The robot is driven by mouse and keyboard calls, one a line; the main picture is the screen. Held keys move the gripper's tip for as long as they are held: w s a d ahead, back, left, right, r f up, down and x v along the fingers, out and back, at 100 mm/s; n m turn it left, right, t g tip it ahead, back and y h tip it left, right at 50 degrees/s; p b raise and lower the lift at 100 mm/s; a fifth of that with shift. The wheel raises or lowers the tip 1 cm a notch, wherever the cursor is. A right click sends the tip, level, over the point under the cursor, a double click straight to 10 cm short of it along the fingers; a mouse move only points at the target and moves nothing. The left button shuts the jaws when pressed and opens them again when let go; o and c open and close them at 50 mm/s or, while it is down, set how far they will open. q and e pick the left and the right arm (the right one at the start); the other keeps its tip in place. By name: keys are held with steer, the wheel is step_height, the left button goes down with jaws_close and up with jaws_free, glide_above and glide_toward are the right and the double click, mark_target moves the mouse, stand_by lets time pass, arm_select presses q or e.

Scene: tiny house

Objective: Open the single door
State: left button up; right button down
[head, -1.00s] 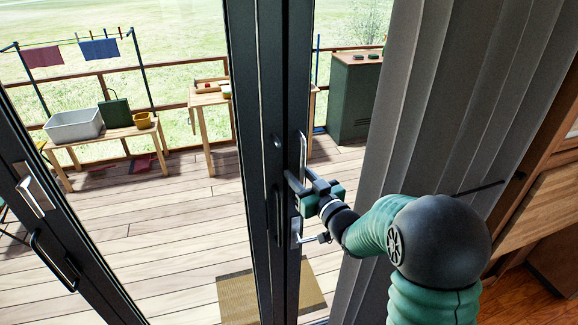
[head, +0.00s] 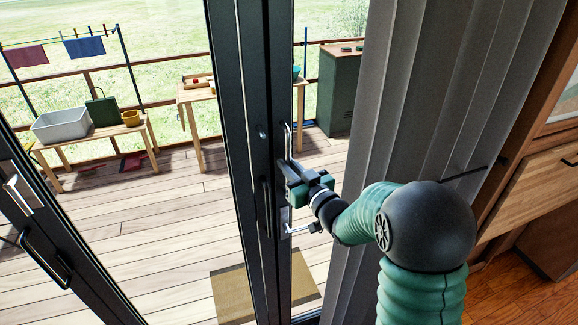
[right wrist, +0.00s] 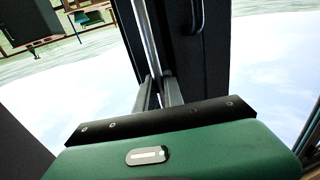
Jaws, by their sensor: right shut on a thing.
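The dark-framed glass door (head: 278,272) stands in the middle of the head view, with a tall silver pull handle (head: 287,142) on its upright. A small silver lever (head: 300,229) sits lower on it. My right gripper (head: 287,172) is shut on the pull handle, below its upper end. In the right wrist view the silver handle bar (right wrist: 149,40) runs down to between the fingers of my right gripper (right wrist: 158,92). The gripper hides part of the handle. I cannot tell whether the door is ajar. My left gripper is out of view.
A grey curtain (head: 415,90) hangs close to the right of the door, behind my right arm. Another dark door frame with a black handle (head: 45,257) stands at left. Outside lie a wooden deck, a mat (head: 232,294) and tables. A wooden cabinet (head: 530,190) stands at right.

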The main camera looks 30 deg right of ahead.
mark_target(282, 157)
steer(key=shift+f, duration=0.15)
stand_by(0.7)
steer(key=w+h+b, duration=0.1)
steer(key=w, duration=0.1)
steer(key=w+m, duration=0.1)
steer(key=w, duration=0.2)
steer(key=w+h+b, duration=0.1)
steer(key=w, duration=0.1)
steer(key=shift+w+d+f+m+h+b, duration=0.15)
steer(key=shift+w+d+m+h+b, duration=0.15)
steer(key=shift+w+d, duration=0.2)
steer(key=shift+s+d, duration=0.1)
steer(key=shift+s, duration=0.3)
steer(key=c, duration=1.8)
jaws_free()
steer(key=shift+s+r, duration=0.1)
steer(key=shift+r, duration=0.1)
steer(key=o, duration=0.3)
steer(key=shift+a, duration=0.2)
steer(key=shift+o, duration=0.2)
steer(key=shift+w+d+f, duration=0.1)
steer(key=shift+w+d, duration=0.05)
steer(key=shift+w, duration=0.05)
steer(key=shift+d, duration=0.1)
